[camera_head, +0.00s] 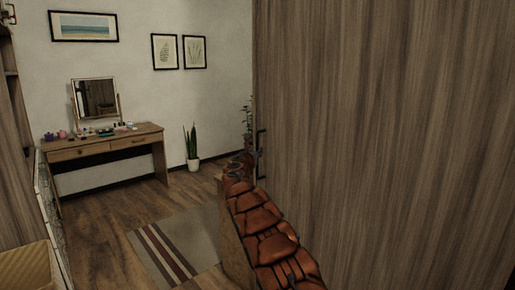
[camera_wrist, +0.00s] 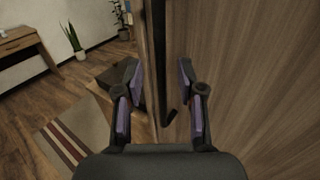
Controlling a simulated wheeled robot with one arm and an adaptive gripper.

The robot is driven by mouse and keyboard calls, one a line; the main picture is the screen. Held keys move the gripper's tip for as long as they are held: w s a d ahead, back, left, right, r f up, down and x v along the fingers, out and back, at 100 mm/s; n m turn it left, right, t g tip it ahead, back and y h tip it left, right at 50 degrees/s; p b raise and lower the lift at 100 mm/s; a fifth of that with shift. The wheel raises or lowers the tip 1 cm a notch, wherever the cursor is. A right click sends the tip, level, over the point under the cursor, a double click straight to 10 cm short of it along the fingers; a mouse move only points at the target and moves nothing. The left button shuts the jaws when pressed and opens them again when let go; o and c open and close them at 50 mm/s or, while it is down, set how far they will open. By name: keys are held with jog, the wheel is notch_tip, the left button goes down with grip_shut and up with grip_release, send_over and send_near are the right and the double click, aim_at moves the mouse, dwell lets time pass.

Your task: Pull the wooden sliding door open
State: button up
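The wooden sliding door (camera_head: 385,140) is a tall brown-grained panel filling the right half of the head view. It also fills the right side of the wrist view (camera_wrist: 255,70). Its dark bar handle (camera_head: 262,152) shows at the panel's left edge. In the wrist view the handle (camera_wrist: 158,50) runs down from the top and bends toward the door at its lower end. My gripper (camera_wrist: 160,78) is open, with one purple-padded finger on each side of the handle. Gaps show between the fingers and the bar. In the head view I cannot make the gripper out clearly.
A vanity table (camera_head: 105,147) with a mirror, a potted plant (camera_head: 192,150) and a striped rug (camera_head: 185,240) are to the left. Some floor there is clear.

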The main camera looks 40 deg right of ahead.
aim_at(257, 149)
jog(key=shift+p+x, duration=0.65)
jog(key=shift+x, duration=0.35)
jog(key=shift+p+x, duration=1.15)
jog(key=shift+p, duration=0.05)
jog(key=shift+d, duration=0.1)
jog(key=shift+c, duration=0.2)
grip_shut()
